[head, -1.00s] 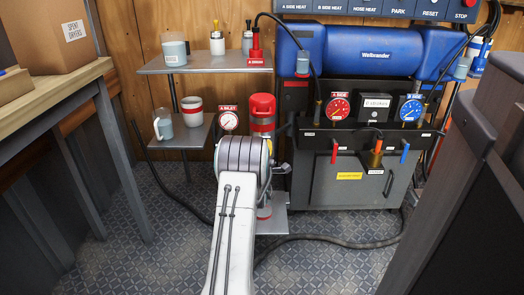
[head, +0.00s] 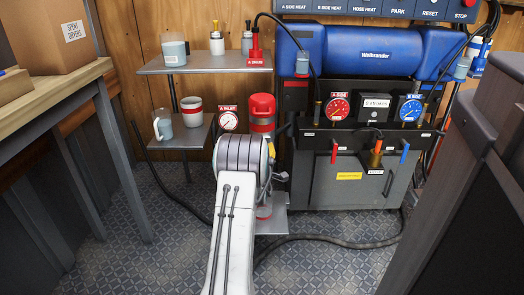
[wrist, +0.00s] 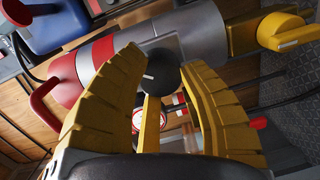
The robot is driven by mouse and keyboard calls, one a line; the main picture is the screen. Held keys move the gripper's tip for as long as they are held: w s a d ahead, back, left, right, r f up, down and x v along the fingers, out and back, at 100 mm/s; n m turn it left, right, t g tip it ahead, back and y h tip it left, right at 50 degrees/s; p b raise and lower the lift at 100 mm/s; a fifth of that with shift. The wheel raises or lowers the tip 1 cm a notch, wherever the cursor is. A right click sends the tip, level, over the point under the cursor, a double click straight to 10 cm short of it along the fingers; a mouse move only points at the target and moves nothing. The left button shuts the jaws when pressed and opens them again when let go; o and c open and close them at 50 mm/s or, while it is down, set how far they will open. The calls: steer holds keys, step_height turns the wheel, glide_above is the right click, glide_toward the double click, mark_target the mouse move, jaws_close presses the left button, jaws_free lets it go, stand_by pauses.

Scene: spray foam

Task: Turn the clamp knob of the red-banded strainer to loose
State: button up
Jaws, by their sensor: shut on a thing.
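The red-banded strainer (head: 262,126) stands upright right of the A INLET gauge, with a red cap and grey body. In the wrist view the strainer (wrist: 187,28) crosses the top, its red band and red handle at left. A dark round clamp knob (wrist: 161,72) with a small white mark sits on its side. My gripper (wrist: 161,66) has its yellow fingers closed on either side of the knob. In the head view my arm hides the knob, the fingertips and the strainer's middle. I cannot read the knob's setting.
A yellow valve handle (wrist: 283,28) is close to the right finger in the wrist view. The A INLET gauge (head: 228,121) and a shelf (head: 177,137) with mugs are left of the strainer. The grey machine (head: 350,180) is at right. A black hose lies on the floor.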

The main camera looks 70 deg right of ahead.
steer(key=shift+w+r, duration=0.1)
steer(key=shift+w, duration=0.15)
steer(key=o, duration=1.2)
steer(key=shift+s+a, duration=0.1)
steer(key=v, duration=1.1)
steer(key=shift+a, duration=0.35)
